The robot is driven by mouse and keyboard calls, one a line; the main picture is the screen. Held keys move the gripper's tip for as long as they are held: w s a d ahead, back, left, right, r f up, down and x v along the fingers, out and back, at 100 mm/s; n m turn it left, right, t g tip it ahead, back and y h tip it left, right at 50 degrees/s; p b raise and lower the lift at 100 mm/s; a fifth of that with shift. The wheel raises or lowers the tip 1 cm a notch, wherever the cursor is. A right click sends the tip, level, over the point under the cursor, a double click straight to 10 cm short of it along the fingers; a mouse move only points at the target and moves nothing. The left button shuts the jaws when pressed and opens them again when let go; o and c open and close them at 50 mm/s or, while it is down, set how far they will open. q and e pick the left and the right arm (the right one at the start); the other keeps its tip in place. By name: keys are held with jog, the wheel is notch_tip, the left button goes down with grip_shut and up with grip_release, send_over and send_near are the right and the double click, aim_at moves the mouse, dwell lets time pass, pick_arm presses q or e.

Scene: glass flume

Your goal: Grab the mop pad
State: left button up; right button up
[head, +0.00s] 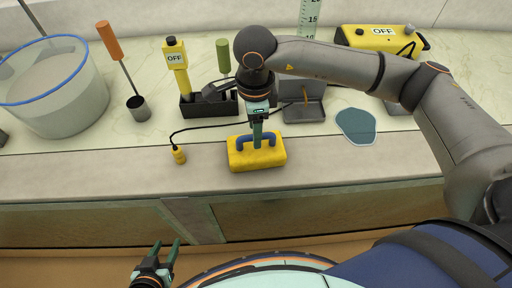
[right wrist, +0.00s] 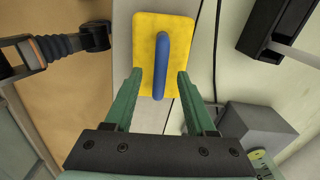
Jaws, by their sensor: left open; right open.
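The mop pad is a yellow block (head: 243,160) with a blue arched handle, lying on the counter near its front edge. It also shows in the right wrist view (right wrist: 148,35), with its blue handle (right wrist: 160,65) between and just beyond the fingers. My right gripper (head: 257,138) points down over the pad at the handle. It is open, with its green fingers (right wrist: 158,85) apart on either side of the handle; I cannot tell whether they touch it. My left gripper (head: 168,252) is open and empty, low in front of the counter.
A blue-rimmed clear tub (head: 50,95) stands left, a teal flat patch (head: 357,126) lies right.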

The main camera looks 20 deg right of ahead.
notch_tip(320, 180, down, 3)
jog(key=shift+d+f, duration=0.1)
jog(key=shift+f, duration=0.1)
grip_shut()
dwell(0.4)
dwell(1.0)
